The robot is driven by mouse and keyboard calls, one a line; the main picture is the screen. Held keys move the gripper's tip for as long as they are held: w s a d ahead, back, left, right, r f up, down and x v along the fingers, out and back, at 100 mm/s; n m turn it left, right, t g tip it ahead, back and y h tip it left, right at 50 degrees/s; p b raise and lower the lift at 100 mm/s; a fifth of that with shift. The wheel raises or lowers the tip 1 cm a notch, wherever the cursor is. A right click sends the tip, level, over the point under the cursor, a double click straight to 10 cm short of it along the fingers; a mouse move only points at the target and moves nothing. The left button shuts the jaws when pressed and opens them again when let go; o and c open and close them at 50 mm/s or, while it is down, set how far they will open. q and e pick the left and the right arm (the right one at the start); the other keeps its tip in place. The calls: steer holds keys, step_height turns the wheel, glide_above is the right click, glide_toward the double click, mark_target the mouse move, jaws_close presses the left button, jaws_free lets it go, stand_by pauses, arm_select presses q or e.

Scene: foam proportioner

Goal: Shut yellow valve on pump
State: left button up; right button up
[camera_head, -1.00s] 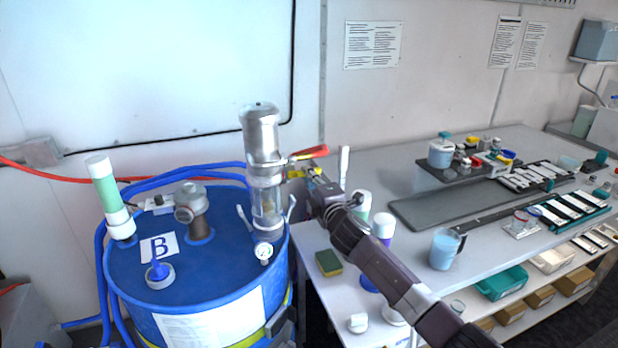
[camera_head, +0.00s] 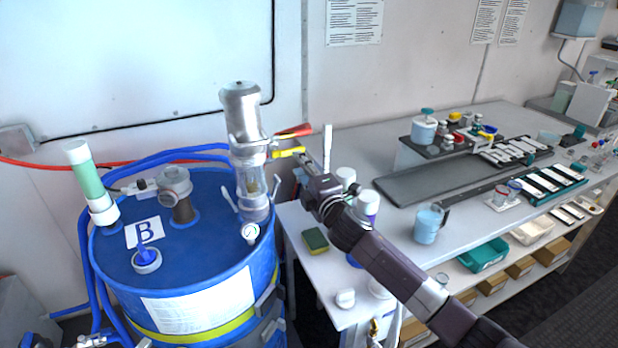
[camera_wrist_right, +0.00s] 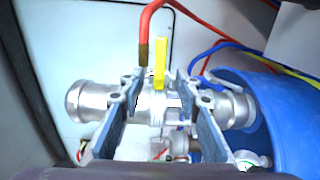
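The pump (camera_head: 243,110) is a silver cylinder standing upright on a blue drum (camera_head: 190,262). Its yellow valve lever (camera_head: 289,152) points right from the pump's side, just below a red-tipped piece (camera_head: 294,131). My right gripper (camera_head: 301,165) is at the right of the pump, close to the lever's free end. In the right wrist view the pump body (camera_wrist_right: 95,101) lies sideways, and the yellow lever (camera_wrist_right: 160,62) shows between the two spread fingers of the right gripper (camera_wrist_right: 161,82). The gripper is open; I cannot tell whether a finger touches the lever. My left gripper is not in view.
A white bench (camera_head: 345,262) stands right of the drum, with a sponge (camera_head: 315,240), bottles and a blue jug (camera_head: 429,223) under and beside my right arm. Hoses run behind the drum. A red hose (camera_wrist_right: 150,20) curves near the lever in the wrist view.

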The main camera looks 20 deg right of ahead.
steer(key=s, duration=0.6)
steer(key=shift+d, duration=0.1)
stand_by(0.3)
